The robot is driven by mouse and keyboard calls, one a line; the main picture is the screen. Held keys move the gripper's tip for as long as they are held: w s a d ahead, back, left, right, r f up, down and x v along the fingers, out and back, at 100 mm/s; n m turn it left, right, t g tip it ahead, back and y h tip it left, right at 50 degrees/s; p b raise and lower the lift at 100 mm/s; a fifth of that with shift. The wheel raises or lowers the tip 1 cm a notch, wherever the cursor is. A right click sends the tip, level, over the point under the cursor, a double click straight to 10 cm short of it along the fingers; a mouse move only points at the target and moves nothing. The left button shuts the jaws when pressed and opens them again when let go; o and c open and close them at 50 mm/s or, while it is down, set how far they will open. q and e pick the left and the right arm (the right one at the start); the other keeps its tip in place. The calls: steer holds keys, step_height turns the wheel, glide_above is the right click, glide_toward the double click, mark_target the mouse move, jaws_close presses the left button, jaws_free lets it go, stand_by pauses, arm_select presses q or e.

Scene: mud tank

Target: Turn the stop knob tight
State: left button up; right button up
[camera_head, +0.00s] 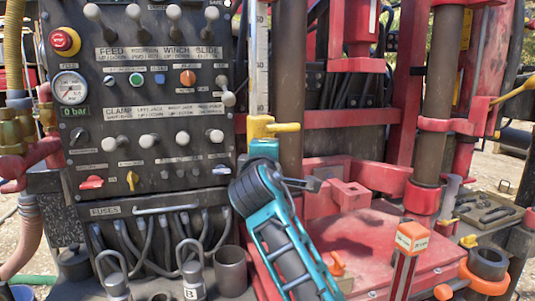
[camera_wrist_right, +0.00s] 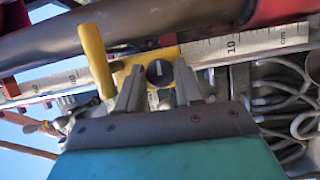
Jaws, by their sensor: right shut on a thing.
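The stop knob (camera_wrist_right: 159,72) is a small round black knob with a light line on its face. It sits on a yellow stop block (camera_wrist_right: 135,68) mounted on the white scale. My right gripper (camera_wrist_right: 158,84) has one finger on each side of the knob and is shut on it. In the head view the yellow stop block (camera_head: 259,126) shows at the lower end of the upright scale (camera_head: 262,65), just above my teal right wrist. The knob and fingertips are hidden there. My left gripper is not in view.
A yellow lever (camera_wrist_right: 96,58) sticks out beside the knob. The control panel (camera_head: 145,135), with several knobs and levers, stands close on the left. A brown vertical pipe (camera_head: 290,85) is just right of the scale. Red machine parts (camera_head: 375,245) lie below right.

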steer(key=o, duration=0.8)
steer(key=shift+o, duration=1)
steer(key=shift+s, duration=0.1)
steer(key=s+a+b, duration=0.1)
steer(key=s, duration=1.1)
steer(key=shift+s, duration=0.35)
steer(key=shift+r, duration=0.1)
